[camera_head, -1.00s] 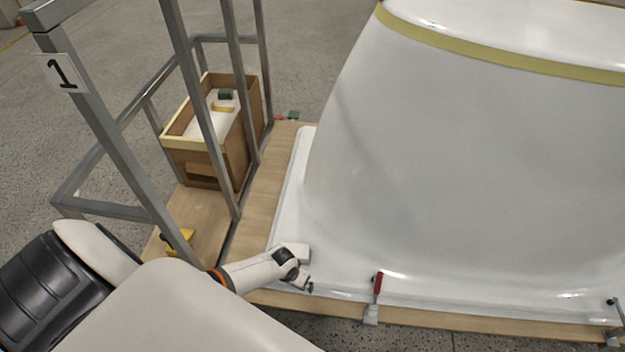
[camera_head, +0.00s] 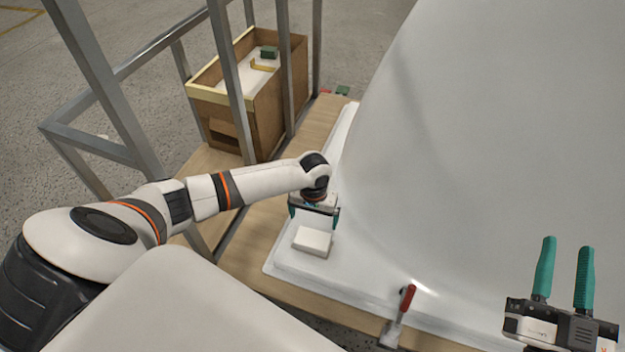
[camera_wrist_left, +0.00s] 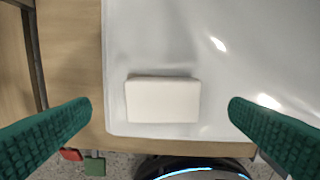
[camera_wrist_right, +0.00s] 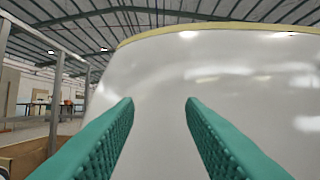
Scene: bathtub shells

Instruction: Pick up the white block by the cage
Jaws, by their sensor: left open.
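The white block (camera_head: 313,241) lies flat on the white rim of the bathtub shell (camera_head: 345,270), near its left corner and beside the metal cage (camera_head: 222,70). It also shows in the left wrist view (camera_wrist_left: 162,100), between and beyond the green fingers. My left gripper (camera_head: 314,222) is open and empty, pointing down just behind the block and above the rim. In the left wrist view the fingers (camera_wrist_left: 160,115) stand wide apart. My right gripper (camera_head: 563,262) is open and empty at the lower right, fingers pointing up, facing the shell wall in its wrist view (camera_wrist_right: 160,105).
A wooden box (camera_head: 240,115) holding a white sheet, a green block and a yellow item stands inside the cage. A red-handled clamp (camera_head: 402,312) grips the shell's front edge. The wooden base board (camera_head: 262,225) borders the rim on the left. The rim around the block is clear.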

